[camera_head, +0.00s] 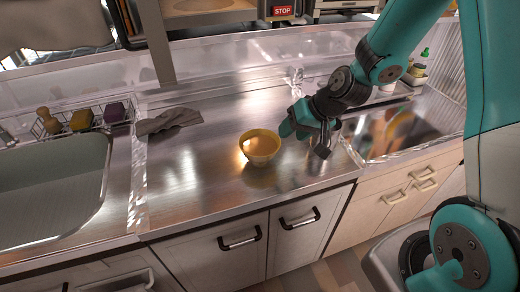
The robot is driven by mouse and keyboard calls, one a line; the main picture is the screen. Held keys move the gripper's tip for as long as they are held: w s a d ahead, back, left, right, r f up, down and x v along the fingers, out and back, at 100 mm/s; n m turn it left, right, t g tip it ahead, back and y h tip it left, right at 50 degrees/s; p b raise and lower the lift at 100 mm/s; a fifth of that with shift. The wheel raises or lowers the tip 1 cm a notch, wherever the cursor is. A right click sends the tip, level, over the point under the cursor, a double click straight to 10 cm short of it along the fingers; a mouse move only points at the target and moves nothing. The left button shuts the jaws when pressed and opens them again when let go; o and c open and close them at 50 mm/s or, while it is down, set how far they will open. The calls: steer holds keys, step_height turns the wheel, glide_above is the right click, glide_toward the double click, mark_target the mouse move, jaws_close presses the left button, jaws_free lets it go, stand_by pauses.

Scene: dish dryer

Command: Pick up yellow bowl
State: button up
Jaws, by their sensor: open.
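The yellow bowl (260,148) stands upright on the steel counter, near the middle of the head camera view. Its inside is yellow and its lower outside looks paler. Whether a fingertip touches the rim cannot be told from this angle.
A sink (50,185) lies at the left, with a wire rack (85,122) of sponges and a brush behind it. A grey cloth (168,121) lies behind and left of the bowl. The counter left of the bowl is clear.

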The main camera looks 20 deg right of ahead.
mark_target(275, 141)
steer(key=p+x, duration=0.1)
steer(key=x, duration=0.7)
steer(key=shift+w+a+r, duration=0.15)
steer(key=shift+w, duration=0.05)
jaws_close()
